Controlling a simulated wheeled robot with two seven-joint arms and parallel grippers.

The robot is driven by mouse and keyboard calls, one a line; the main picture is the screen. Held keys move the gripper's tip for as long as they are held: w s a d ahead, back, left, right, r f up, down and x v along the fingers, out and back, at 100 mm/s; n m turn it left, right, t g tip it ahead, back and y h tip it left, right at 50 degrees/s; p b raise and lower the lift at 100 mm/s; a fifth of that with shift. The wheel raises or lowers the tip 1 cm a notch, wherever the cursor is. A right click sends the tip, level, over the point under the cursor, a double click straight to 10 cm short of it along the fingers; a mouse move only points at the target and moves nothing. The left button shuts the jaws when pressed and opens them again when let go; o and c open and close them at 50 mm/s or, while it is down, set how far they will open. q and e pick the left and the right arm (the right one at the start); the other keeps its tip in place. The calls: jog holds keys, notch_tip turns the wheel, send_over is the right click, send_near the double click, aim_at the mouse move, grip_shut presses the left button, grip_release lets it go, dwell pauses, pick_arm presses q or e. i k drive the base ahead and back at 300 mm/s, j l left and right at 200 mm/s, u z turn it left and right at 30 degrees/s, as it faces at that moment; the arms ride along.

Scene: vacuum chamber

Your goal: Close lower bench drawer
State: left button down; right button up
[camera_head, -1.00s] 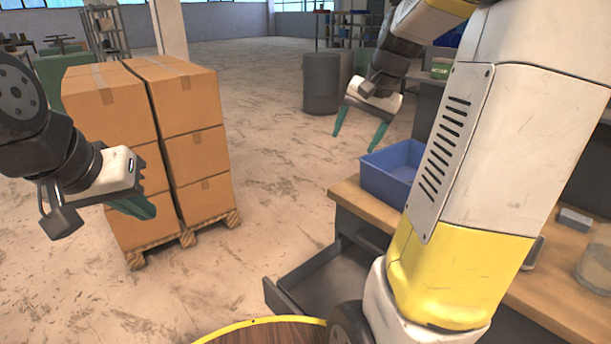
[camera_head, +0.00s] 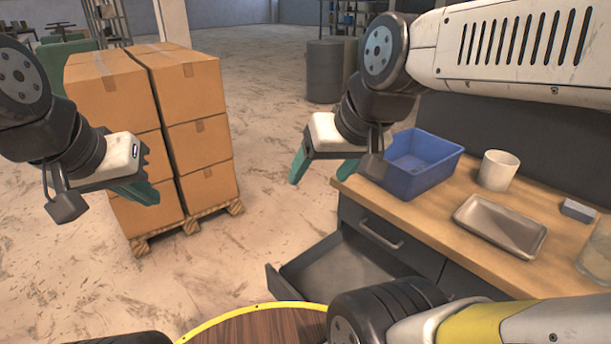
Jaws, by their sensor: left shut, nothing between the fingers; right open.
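The lower bench drawer (camera_head: 335,272) is a dark grey open box pulled out to the left from under the wooden bench (camera_head: 425,219). Its inside looks empty. A closed upper drawer with a bar handle (camera_head: 381,233) sits above it. My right gripper (camera_head: 325,172) is open and empty, with green fingers pointing down, in the air above and beyond the open drawer and left of the blue bin. My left gripper (camera_head: 143,190) is shut and empty at the left, in front of the boxes and well away from the drawer.
A blue bin (camera_head: 425,180), white cup (camera_head: 498,170), metal tray (camera_head: 500,226) and small grey block (camera_head: 578,210) stand on the bench. Stacked cardboard boxes (camera_head: 105,100) on a pallet (camera_head: 160,239) fill the left. Floor between pallet and drawer is clear.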

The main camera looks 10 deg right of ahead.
aim_at(346, 260)
jog(key=k+l, duration=0.15)
jog(key=k+l+z, duration=0.1)
jog(key=l, duration=0.3)
jog(key=l+u, duration=0.1)
jog(key=l, duration=0.2)
jog(key=k+l+u, duration=0.15)
jog(key=l, duration=0.15)
